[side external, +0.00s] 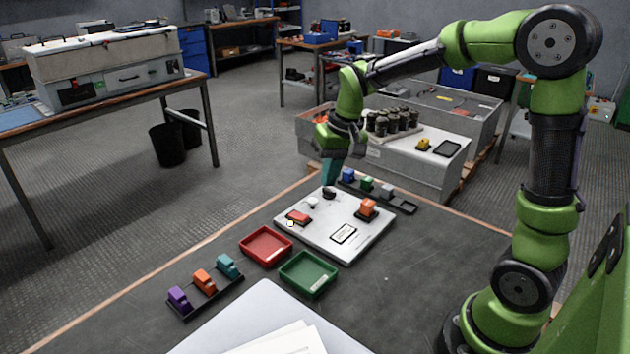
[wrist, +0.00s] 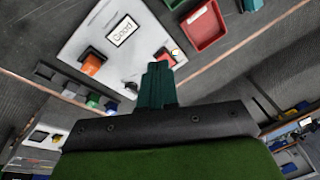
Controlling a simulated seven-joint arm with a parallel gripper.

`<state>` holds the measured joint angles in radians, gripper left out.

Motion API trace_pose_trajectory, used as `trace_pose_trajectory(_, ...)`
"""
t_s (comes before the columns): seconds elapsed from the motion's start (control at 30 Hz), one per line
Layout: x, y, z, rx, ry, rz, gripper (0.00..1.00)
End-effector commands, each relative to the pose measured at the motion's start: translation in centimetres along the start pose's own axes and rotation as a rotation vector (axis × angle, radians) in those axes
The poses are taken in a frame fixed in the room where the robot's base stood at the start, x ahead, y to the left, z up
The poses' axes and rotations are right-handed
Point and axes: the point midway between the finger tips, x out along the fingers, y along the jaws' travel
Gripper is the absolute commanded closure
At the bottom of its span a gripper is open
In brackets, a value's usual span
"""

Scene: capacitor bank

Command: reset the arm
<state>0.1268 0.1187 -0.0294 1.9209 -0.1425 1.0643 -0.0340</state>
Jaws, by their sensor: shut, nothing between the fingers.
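My green arm reaches across the table from the right. My gripper (side external: 329,172) points down with its teal fingers together and empty, above the far edge of the white board. In the wrist view my gripper (wrist: 159,68) shows its shut teal fingers over the board. The white board (side external: 330,240) carries an orange block (side external: 367,207) on a dark base, a red block (side external: 298,217), dark and white round parts near its far edge, and a framed label (side external: 343,234). The label reads "Good" in the wrist view (wrist: 122,30).
A red tray (side external: 265,246) and a green tray (side external: 308,275) sit in front of the board. A dark rack (side external: 205,292) holds purple, orange and teal blocks. Another rack (side external: 400,205) behind the board holds blue, green and grey blocks. Bare table lies right of the green tray.

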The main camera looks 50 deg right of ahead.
Motion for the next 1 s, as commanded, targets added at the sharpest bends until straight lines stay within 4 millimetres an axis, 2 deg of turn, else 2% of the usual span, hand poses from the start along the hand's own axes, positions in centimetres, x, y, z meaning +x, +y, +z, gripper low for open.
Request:
trace_pose_trajectory(0.03, -1.5, -0.3, 1.9, -0.012, 0.032, -0.026, 1.0)
trace_pose_trajectory(0.2, -4.7, -0.5, 7.8, -0.047, 0.129, -0.105, 1.0)
trace_pose_trajectory(0.3, -5.9, -0.4, 11.0, -0.068, 0.187, -0.151, 1.0)
trace_pose_trajectory(0.43, -6.9, -0.1, 14.1, -0.095, 0.253, -0.202, 1.0)
trace_pose_trajectory(0.6, -8.2, -0.1, 15.9, -0.124, 0.316, -0.245, 1.0)
trace_pose_trajectory(0.73, -9.0, -0.3, 15.9, -0.134, 0.342, -0.26, 1.0)
trace_pose_trajectory(1.0, -9.0, -0.4, 15.9, -0.136, 0.34, -0.259, 1.0)
